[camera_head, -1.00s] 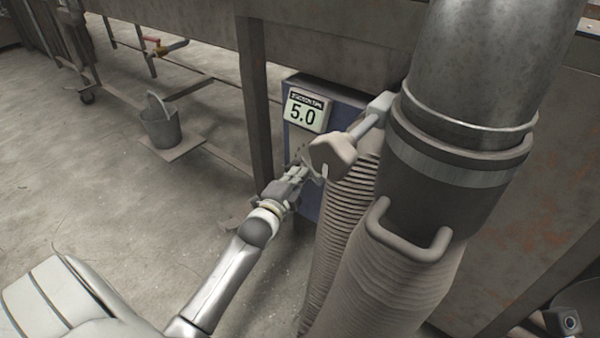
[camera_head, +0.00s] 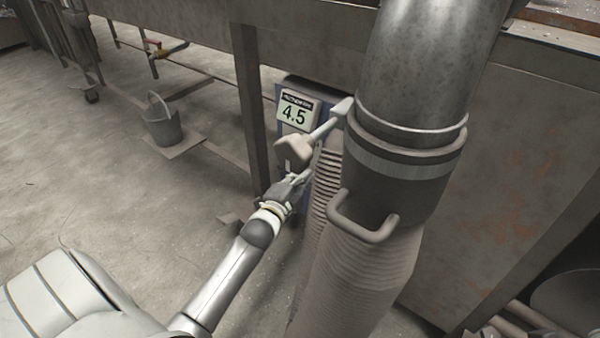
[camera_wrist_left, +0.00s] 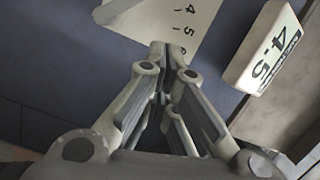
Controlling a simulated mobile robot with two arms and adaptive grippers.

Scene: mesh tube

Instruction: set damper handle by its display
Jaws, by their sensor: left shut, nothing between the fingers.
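The damper handle (camera_head: 294,150) is a pale lever with a thick end, sticking out to the left from beside the grey duct, in front of the blue box. The display (camera_head: 296,112) on the box reads 4.5; it also shows sideways at the right of the left wrist view (camera_wrist_left: 269,47). My left gripper (camera_head: 302,177) is shut and empty, just below the handle's thick end; I cannot tell whether they touch. In the left wrist view its fingertips (camera_wrist_left: 167,52) meet near a pale surface with scale numbers (camera_wrist_left: 165,17). My right gripper is not in view.
The wide metal duct (camera_head: 420,65) with a ribbed hose below stands close to the right of the handle. A loop grip (camera_head: 365,228) sticks out from it. A steel post (camera_head: 248,110) is left of the box. A bucket (camera_head: 162,122) stands farther left, with open floor in front.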

